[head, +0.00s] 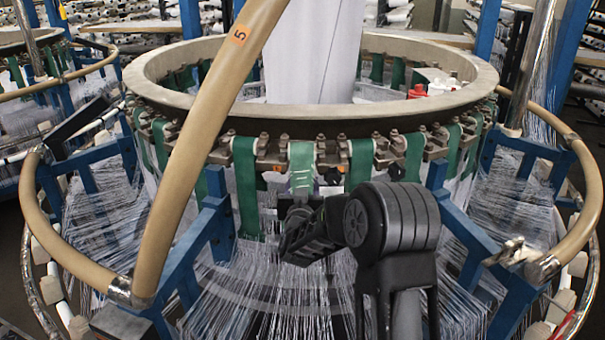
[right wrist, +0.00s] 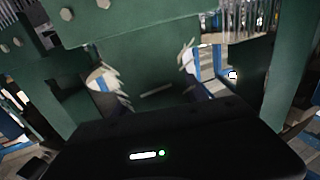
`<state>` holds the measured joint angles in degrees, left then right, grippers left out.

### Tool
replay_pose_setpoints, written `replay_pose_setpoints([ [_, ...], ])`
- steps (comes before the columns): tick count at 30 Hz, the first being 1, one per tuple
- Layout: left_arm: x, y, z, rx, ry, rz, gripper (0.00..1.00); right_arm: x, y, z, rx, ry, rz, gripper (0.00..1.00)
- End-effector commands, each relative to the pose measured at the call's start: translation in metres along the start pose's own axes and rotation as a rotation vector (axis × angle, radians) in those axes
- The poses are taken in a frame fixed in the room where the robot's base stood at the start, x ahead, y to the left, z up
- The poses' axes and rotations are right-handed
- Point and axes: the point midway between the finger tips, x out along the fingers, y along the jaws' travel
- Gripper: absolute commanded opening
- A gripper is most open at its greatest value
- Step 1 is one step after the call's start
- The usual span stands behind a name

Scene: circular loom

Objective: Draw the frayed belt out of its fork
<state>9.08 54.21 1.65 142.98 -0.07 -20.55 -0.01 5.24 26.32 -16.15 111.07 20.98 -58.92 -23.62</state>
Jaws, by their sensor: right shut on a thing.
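The frayed belt (head: 302,156) is a green strap at the front of the loom ring, paler than its neighbours, with torn whitish threads at its lower part. In the right wrist view the green belt (right wrist: 140,65) fills the middle, with pale frayed tufts on both edges. Metal fork brackets (head: 271,157) flank its upper end, and it still sits between them. My right gripper (head: 292,222) is at the belt's lower end, shut on it; its fingertips are partly hidden by its own dark body. My left gripper is in neither view.
The pale loom ring (head: 300,118) carries other green belts (head: 362,160) close on both sides. Blue posts (head: 205,240) and fine white threads (head: 265,290) surround my arm. A tan curved tube (head: 205,125) crosses the left front. Red-capped white items (head: 417,91) stand inside the ring.

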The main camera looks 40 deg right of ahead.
Motion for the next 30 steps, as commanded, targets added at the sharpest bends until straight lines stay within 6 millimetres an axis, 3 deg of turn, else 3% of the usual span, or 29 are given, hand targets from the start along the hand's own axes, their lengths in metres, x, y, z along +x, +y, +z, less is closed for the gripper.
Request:
replay_pose_setpoints([
  [8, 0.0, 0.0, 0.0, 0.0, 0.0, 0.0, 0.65, -0.007, -0.001, -0.002, 0.001, 0.003, 0.0, 0.0],
  [21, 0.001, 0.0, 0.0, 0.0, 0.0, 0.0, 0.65, -0.05, 0.0, -0.003, 0.002, 0.002, 0.0, 0.0],
  [30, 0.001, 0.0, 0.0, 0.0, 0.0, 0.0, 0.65, -0.051, 0.0, -0.003, 0.001, 0.002, 0.001, 0.0],
])
